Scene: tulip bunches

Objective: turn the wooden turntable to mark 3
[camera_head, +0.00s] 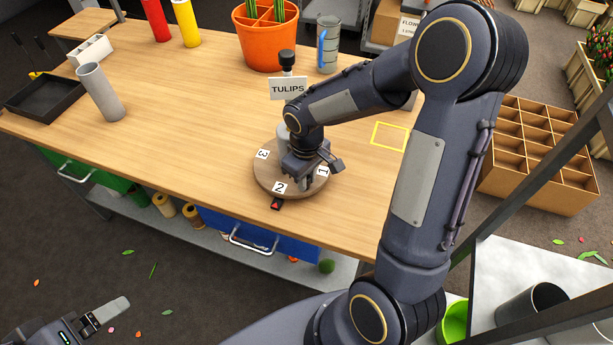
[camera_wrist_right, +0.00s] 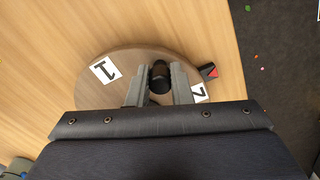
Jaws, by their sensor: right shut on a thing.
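The round wooden turntable (camera_head: 265,176) sits near the table's front edge, with number tiles 1 (camera_head: 322,172), 2 (camera_head: 281,187) and 3 (camera_head: 263,154) on top. A black pointer block with a red triangle (camera_head: 277,204) is at its front edge, closest to tile 2. My right gripper (camera_head: 307,182) is low over the turntable's right part. In the right wrist view its fingers close around a dark upright peg (camera_wrist_right: 160,78) on the turntable (camera_wrist_right: 130,62). My left gripper (camera_head: 105,312) hangs at the lower left, away from the table; its finger gap is unclear.
A TULIPS sign (camera_head: 288,87) stands behind the turntable. A yellow square outline (camera_head: 390,136) lies to the right.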

